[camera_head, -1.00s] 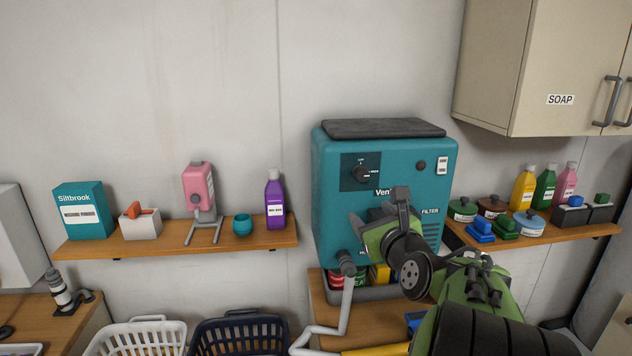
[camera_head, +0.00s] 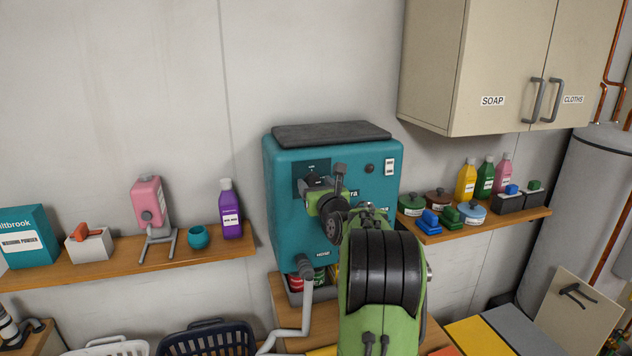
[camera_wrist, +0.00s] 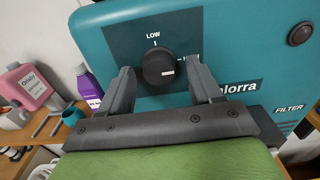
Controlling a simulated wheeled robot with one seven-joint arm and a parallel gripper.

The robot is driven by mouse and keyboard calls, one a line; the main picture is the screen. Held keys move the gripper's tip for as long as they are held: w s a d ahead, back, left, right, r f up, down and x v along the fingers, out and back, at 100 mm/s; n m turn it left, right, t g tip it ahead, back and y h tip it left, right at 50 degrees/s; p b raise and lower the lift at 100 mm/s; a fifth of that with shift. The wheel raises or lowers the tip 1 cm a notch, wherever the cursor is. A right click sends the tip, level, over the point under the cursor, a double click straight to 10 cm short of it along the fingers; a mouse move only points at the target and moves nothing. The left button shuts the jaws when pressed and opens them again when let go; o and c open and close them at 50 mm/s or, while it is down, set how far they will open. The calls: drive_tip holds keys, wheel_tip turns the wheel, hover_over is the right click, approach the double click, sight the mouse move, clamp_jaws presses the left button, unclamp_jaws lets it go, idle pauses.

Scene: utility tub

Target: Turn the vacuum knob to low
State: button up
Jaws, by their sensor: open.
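The teal vacuum unit (camera_head: 284,220) stands against the wall, with a dark panel on its front. Its black knob (camera_wrist: 158,68) shows in the wrist view, with its white mark pointing right, toward a label that a finger partly hides. The LOW label (camera_wrist: 153,36) sits above the knob, with a tick below it. My gripper (camera_wrist: 158,76) is open, with one finger on each side of the knob; I cannot tell whether either finger touches it. In the head view my gripper (camera_head: 318,188) is at the panel and covers part of the knob.
A round dark button (camera_wrist: 299,34) is at the unit's upper right. A hose (camera_head: 306,290) hangs from its lower left. Shelves with bottles, including a purple one (camera_head: 230,208), flank the unit. A beige cabinet (camera_head: 470,60) hangs at upper right.

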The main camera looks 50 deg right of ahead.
drive_tip(key=shift+c, duration=0.3)
drive_tip(key=c, duration=1)
drive_tip(key=shift+n, duration=0.3)
drive_tip(key=n+b, duration=0.3)
drive_tip(key=n, duration=0.1)
drive_tip(key=shift+f, duration=0.1)
drive_tip(key=n+b, duration=0.2)
drive_tip(key=n, duration=0.2)
drive_tip(key=shift+n, duration=0.4)
drive_tip(key=n+b, duration=0.2)
drive_tip(key=n, duration=0.2)
drive_tip(key=shift+n+b, duration=0.3)
drive_tip(key=shift+d+n+b, duration=0.1)
drive_tip(key=shift+n+b, duration=0.65)
drive_tip(key=shift+n, duration=1.15)
